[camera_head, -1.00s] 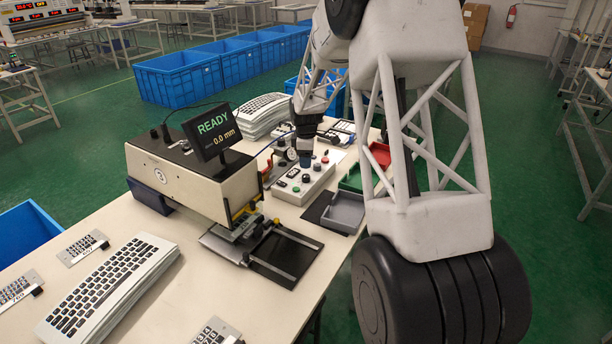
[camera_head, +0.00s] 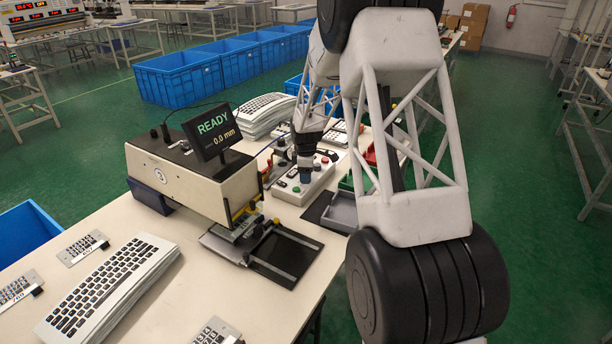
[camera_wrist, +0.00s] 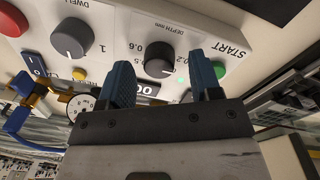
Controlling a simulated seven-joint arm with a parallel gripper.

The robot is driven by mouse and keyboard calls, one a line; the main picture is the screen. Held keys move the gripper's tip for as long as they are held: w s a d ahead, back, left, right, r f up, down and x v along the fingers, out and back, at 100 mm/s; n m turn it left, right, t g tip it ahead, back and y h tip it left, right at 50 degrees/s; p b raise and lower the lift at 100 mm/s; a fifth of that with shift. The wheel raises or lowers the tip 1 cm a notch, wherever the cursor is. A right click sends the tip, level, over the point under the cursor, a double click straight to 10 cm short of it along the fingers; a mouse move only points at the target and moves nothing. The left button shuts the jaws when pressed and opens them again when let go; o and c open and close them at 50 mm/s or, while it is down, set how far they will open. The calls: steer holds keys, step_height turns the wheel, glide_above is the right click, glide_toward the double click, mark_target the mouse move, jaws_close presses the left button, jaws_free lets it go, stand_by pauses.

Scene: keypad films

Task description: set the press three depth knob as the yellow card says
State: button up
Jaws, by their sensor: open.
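The dark depth knob (camera_wrist: 160,58), labelled DEPTH mm with 0.6 and 0.2 beside it, is on the white control box in the wrist view. My gripper (camera_wrist: 163,78) is open, with one blue finger on each side of the knob in the picture; I cannot tell whether they touch it. The knob's exact setting is hard to read. In the head view my gripper (camera_head: 305,174) is down over the control box (camera_head: 289,193) and hides part of it. The press (camera_head: 190,178) has a screen reading READY, 0.0 mm. I cannot make out a yellow card.
A grey dwell knob (camera_wrist: 70,38), a red button (camera_wrist: 12,20) and a gauge (camera_wrist: 82,106) are close by on the left in the wrist view. A START label (camera_wrist: 228,50) is on the right. A grey tray (camera_head: 341,212) stands beside the box.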

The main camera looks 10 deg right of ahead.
steer(key=shift+f, duration=0.45)
steer(key=shift+c, duration=0.4)
steer(key=c, duration=0.9)
steer(key=shift+o, duration=0.2)
